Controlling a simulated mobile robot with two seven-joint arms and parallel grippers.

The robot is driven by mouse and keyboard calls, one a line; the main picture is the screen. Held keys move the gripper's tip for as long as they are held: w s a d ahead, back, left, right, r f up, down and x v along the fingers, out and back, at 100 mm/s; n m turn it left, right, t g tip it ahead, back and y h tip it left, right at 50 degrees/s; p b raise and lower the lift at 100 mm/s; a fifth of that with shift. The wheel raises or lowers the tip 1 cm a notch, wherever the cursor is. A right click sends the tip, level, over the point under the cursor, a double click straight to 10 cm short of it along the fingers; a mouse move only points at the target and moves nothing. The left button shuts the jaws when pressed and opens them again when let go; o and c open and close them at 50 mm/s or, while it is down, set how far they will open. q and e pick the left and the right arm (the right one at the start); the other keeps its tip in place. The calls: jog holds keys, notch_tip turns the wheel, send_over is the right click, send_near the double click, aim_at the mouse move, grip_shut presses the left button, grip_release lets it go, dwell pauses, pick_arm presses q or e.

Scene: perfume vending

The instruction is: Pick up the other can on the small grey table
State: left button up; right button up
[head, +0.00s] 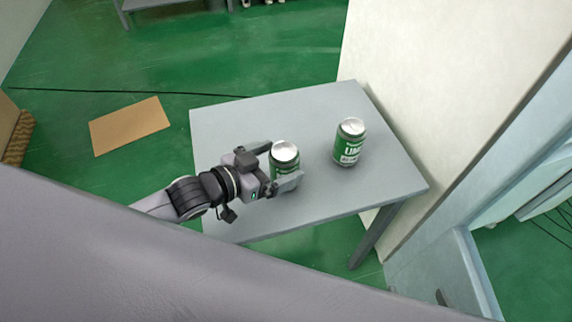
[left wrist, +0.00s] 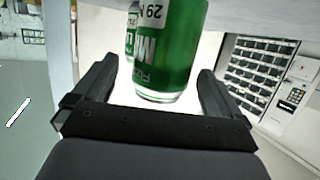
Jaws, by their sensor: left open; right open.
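Two green and silver cans stand upright on the small grey table (head: 235,125). The left can (head: 285,155) is between the spread fingers of my left gripper (head: 281,165). The fingers are open and reach along both sides of it, and its lower part is partly hidden by the near finger. The right can (head: 349,143) stands apart from it, with clear table between. In the left wrist view a green can (left wrist: 172,50) shows upside down between and beyond the open fingers, with a gap on both sides. Part of another can shows behind it. My right gripper is not in view.
A pale wall or panel (head: 430,90) rises close by the table's right edge. A brown cardboard sheet (head: 130,125) lies on the green floor at the left. A vending machine (left wrist: 262,75) shows at the right of the left wrist view.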

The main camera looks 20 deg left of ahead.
pick_arm(q)
jog(key=shift+x, duration=2.25)
jog(key=shift+a, duration=0.1)
jog(key=c, duration=1.2)
jog(key=shift+c, duration=0.7)
jog(key=shift+r, duration=0.15)
